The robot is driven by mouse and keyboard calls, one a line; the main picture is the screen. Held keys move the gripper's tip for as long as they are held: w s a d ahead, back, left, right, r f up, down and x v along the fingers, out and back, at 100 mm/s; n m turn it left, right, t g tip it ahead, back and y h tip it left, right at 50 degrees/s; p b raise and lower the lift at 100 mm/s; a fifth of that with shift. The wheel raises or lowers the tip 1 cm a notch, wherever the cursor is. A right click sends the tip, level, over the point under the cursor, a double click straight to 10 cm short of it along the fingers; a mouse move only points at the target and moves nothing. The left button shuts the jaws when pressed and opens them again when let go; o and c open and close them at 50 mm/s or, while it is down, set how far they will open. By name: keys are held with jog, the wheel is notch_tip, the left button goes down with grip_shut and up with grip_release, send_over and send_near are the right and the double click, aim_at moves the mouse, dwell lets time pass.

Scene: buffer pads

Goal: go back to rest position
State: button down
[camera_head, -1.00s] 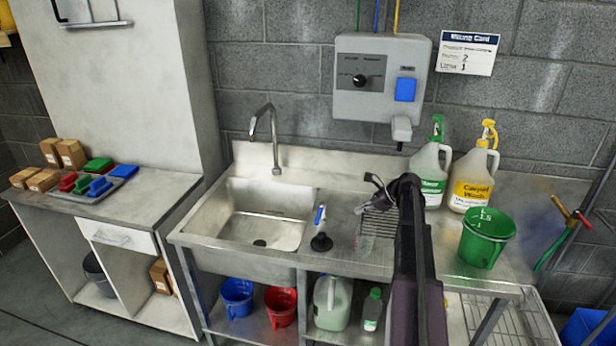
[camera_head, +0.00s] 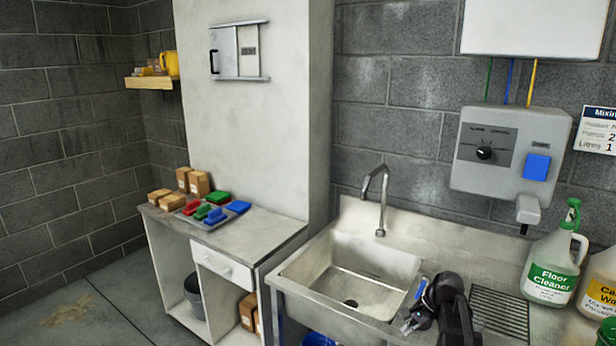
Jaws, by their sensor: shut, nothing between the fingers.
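My arm (camera_head: 455,310) shows at the bottom, right of the sink, folded and dark, in front of the counter. My gripper (camera_head: 408,324) is at its left end, low in the picture over the counter by the sink's right rim. Its fingers are small here and appear closed, with nothing seen in them. A slim blue and white item (camera_head: 420,289) stands close behind it, partly covered by the arm; I cannot tell whether they touch.
The steel sink (camera_head: 362,280) with its tap (camera_head: 378,190) lies left of my arm. The floor cleaner bottle (camera_head: 552,265) and a yellow-labelled bottle (camera_head: 598,290) stand right. A cabinet (camera_head: 265,238) carries coloured pads (camera_head: 215,213) and boxes (camera_head: 198,184). Floor is open at left.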

jog(key=s+a+f+n+g+h, duration=0.1)
jog(key=s+a+n+h, duration=0.3)
jog(key=s+a+n, duration=0.7)
jog(key=shift+s+f+n+h, duration=0.4)
jog(key=shift+s+n, duration=0.2)
jog(key=shift+s, duration=0.1)
